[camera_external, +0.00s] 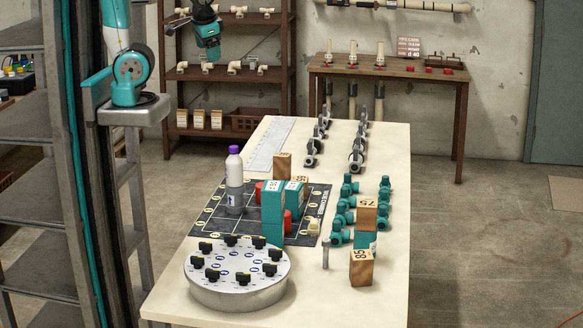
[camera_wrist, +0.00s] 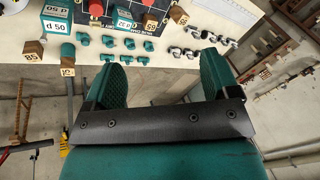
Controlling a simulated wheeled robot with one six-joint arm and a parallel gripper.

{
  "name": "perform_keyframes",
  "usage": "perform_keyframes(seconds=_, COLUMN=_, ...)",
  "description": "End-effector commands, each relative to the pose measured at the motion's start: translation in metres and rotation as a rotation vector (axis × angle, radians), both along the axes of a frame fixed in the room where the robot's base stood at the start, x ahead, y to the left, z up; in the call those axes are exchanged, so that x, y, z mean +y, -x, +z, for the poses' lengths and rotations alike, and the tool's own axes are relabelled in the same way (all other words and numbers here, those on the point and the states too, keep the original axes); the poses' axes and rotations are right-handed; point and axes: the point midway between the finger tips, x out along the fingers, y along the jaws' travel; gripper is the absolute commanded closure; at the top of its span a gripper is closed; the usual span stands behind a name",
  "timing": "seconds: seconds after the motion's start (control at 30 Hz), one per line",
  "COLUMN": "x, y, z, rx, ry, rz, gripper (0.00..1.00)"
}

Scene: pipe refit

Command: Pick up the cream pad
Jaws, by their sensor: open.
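A small cream piece (camera_external: 313,225), which looks like the cream pad, lies at the right edge of the dark grid mat (camera_external: 253,239) on the table in the external view. I cannot make it out in the wrist view. My gripper (camera_external: 209,58) shows teal and black at the top of the external view, well away from the piece. In the wrist view my two teal jaws (camera_wrist: 168,78) are wide apart, with nothing between them.
Teal boxes (camera_external: 272,213) and a purple-capped bottle (camera_external: 234,183) stand on the mat near the cream piece. Teal fittings (camera_external: 385,190) and wooden blocks (camera_external: 361,268) line the table's right side. A round silver tray (camera_external: 235,292) is at the front.

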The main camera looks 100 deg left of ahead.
Motion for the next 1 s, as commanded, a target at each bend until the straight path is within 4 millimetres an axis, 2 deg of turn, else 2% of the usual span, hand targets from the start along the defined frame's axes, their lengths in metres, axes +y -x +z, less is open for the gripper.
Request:
perform_keyframes(seconds=0.47, x=0.0, y=0.0, z=0.0, rx=0.0, ry=0.0, rz=0.0, gripper=0.19)
perform_keyframes(seconds=0.5, x=0.0, y=0.0, z=0.0, rx=0.0, ry=0.0, rz=0.0, gripper=0.21)
perform_keyframes(seconds=0.57, x=0.0, y=0.0, z=0.0, rx=0.0, ry=0.0, rz=0.0, gripper=0.32)
perform_keyframes(seconds=0.8, x=0.0, y=0.0, z=-0.001, rx=0.0, ry=0.0, rz=0.001, gripper=0.32)
perform_keyframes(seconds=0.87, x=0.0, y=-0.005, z=-0.005, rx=-0.004, ry=0.0, rz=0.011, gripper=0.32)
perform_keyframes(seconds=0.93, x=0.001, y=-0.018, z=-0.018, rx=-0.012, ry=0.001, rz=0.041, gripper=0.32)
perform_keyframes(seconds=1.0, x=0.002, y=-0.041, z=-0.039, rx=-0.032, ry=0.001, rz=0.101, gripper=0.32)
